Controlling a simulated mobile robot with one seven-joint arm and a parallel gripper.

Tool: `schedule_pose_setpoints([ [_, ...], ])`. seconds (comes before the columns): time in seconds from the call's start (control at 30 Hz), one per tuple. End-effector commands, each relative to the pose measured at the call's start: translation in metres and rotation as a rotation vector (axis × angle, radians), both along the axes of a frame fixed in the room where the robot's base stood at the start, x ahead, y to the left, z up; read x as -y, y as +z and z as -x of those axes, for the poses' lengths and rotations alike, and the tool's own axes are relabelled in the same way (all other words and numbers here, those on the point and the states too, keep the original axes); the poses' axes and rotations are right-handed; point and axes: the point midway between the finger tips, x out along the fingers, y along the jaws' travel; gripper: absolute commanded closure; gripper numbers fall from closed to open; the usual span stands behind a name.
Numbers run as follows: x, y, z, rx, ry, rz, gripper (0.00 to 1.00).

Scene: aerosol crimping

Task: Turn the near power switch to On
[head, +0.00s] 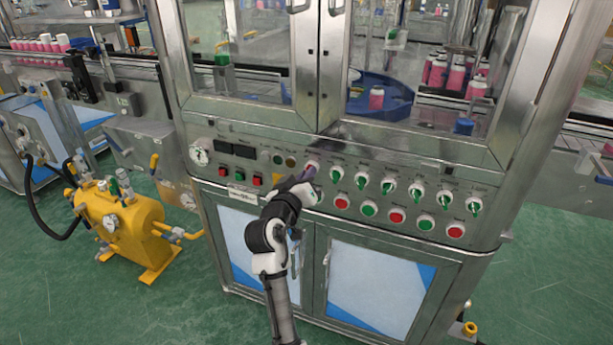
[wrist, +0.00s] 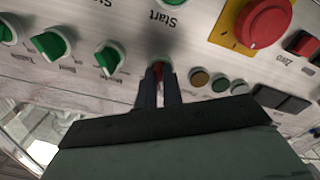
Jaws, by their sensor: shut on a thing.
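The control panel (head: 330,190) of the machine carries a row of rotary switches. The leftmost switch, the power switch (wrist: 158,70), is between my fingertips and shows a little red. My gripper (wrist: 158,82) is shut on its knob, and the fingers hide most of it. In the head view my gripper (head: 307,174) is against the panel at the left end of the row. The switch's exact angle and label are hidden.
Green-handled switches (head: 388,186) continue to the right, with red and green push buttons (head: 397,216) below. A red emergency button (wrist: 264,22) on a yellow plate is close to my gripper. A yellow tank (head: 125,225) stands at the left.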

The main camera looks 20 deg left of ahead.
Motion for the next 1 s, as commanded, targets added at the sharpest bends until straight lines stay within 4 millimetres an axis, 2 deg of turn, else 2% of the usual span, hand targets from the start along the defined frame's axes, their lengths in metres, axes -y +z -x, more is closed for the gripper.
schedule_pose_setpoints([
  [0.27,-0.0002,-0.0020,0.0001,0.001,0.000,-0.039,1.00],
  [0.47,-0.0006,-0.0042,-0.0001,0.007,0.000,-0.148,1.00],
  [1.0,-0.0010,-0.0045,0.0000,0.024,0.001,-0.642,1.00],
])
